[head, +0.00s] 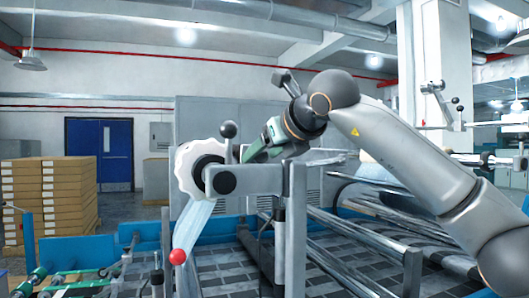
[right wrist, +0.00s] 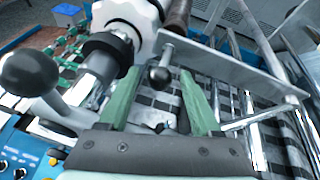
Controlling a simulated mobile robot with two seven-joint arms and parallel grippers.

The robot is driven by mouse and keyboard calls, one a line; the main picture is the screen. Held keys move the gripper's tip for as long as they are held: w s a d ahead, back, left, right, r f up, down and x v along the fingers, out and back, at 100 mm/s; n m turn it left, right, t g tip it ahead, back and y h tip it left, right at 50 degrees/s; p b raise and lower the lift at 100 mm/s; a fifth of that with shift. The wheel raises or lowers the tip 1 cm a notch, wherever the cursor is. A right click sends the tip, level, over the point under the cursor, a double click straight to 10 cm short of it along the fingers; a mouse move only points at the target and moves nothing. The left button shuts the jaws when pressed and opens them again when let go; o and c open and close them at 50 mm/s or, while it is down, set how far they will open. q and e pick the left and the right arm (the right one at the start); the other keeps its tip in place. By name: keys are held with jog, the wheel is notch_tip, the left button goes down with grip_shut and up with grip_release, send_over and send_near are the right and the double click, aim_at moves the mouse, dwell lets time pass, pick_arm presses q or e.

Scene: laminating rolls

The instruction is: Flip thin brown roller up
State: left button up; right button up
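A thin brown roller (right wrist: 177,14) shows in part at the top of the right wrist view, beside a white scalloped wheel (right wrist: 143,14); its far end is cut off. I cannot make the roller out in the head view. My right gripper (right wrist: 158,78) has its two green fingers spread apart. A dark ball knob (right wrist: 159,76) on a short stem appears between the fingertips, and I cannot tell whether they touch it. In the head view the right gripper (head: 253,152) is behind the metal bracket, right of the white wheel (head: 185,170). My left gripper is not in view.
A metal bracket arm (head: 255,179) and post (head: 297,225) stand close to the right gripper. A black ball handle (right wrist: 30,73) is at the left in the wrist view. A red ball (head: 177,256) sits low. Long metal rollers (head: 345,240) run at the right.

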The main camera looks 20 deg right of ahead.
grip_shut()
dwell(0.3)
dwell(0.9)
